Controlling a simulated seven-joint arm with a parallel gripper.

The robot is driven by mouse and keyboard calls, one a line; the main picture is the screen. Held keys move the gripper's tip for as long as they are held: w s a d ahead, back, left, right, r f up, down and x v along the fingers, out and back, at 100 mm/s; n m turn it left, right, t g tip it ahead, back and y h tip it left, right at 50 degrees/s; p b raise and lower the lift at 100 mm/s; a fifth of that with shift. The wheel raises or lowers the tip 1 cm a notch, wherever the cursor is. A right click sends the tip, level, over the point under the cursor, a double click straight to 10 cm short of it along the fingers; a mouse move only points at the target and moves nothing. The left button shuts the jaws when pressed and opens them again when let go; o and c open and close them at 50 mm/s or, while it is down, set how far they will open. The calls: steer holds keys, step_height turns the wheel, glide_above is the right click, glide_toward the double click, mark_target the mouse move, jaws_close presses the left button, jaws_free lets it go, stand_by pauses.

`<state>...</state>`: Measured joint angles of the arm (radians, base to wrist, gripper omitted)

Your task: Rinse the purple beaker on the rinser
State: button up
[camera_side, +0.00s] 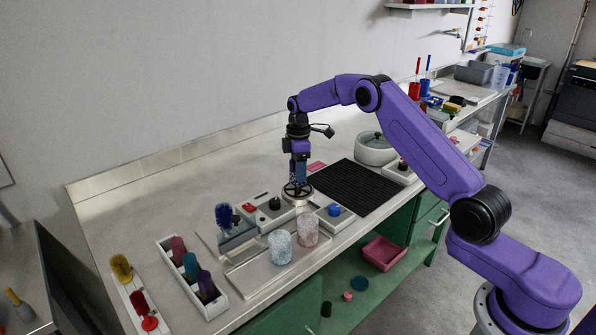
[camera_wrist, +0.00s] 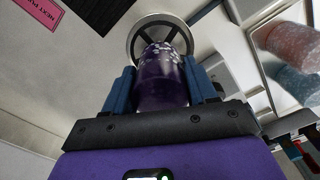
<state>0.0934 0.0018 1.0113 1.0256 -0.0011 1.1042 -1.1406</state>
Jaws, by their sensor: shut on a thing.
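The purple beaker (camera_wrist: 162,80) is between the blue fingers of my gripper (camera_wrist: 163,88) in the wrist view. Its far end is speckled with white. The round, spoked rinser (camera_wrist: 137,37) lies just beyond that end, and the beaker covers part of it. In the side view my gripper (camera_side: 300,158) points down over the rinser (camera_side: 297,190) with the beaker (camera_side: 301,174) at or just above it. I cannot tell whether the beaker touches the rinser.
Two speckled beakers, bluish (camera_side: 280,248) and pinkish (camera_side: 307,230), stand on a metal tray (camera_side: 257,277) in front. Control boxes with a black knob (camera_side: 274,203) and a blue knob (camera_side: 334,209) flank the rinser. A black mat (camera_side: 357,188) lies right. A white rack (camera_side: 215,306) stands left.

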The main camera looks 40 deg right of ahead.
steer(key=shift+r, duration=0.1)
steer(key=shift+r, duration=1.3)
steer(key=shift+d, duration=0.1)
